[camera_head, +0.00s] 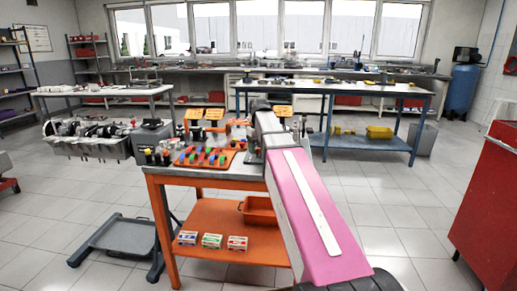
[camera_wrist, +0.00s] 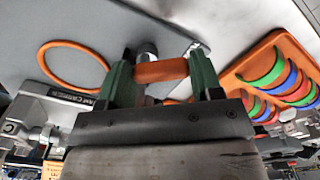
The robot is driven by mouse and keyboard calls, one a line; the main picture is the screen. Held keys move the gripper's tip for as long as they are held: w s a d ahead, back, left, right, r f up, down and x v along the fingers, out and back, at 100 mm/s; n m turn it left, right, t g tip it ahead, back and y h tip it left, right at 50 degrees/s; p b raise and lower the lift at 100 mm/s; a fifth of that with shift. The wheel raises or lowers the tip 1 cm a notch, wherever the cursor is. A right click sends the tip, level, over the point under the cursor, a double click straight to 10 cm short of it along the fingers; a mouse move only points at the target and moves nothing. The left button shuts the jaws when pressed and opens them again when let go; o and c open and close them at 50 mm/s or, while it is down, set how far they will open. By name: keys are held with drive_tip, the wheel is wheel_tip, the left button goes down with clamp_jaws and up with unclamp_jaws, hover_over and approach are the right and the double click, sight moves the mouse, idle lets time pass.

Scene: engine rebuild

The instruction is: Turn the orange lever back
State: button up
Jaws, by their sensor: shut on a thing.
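In the wrist view, the orange lever (camera_wrist: 163,71) is a short orange bar lying crosswise between the two green fingers of my gripper (camera_wrist: 160,68). My gripper is shut on it, with a finger at each end of the visible bar. A dark rounded post (camera_wrist: 147,50) shows just behind the lever, and a thin metal rod (camera_wrist: 193,50) is to its right. How the lever joins its mount is hidden. In the head view, my own pink arm reaches over the orange workbench (camera_head: 159,205) and hides the gripper and lever.
An orange tray (camera_wrist: 238,82) of coloured curved pieces is right of my gripper; the tray also shows in the head view (camera_head: 180,163). An orange ring (camera_wrist: 75,47) and a grey lettered block (camera_wrist: 60,98) are left. A red cabinet (camera_head: 490,200) stands far right.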

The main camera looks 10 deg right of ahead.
idle(0.4)
drive_tip(key=o, duration=0.9)
wheel_tip(320, 180, up, 11)
drive_tip(key=shift+f, duration=0.1)
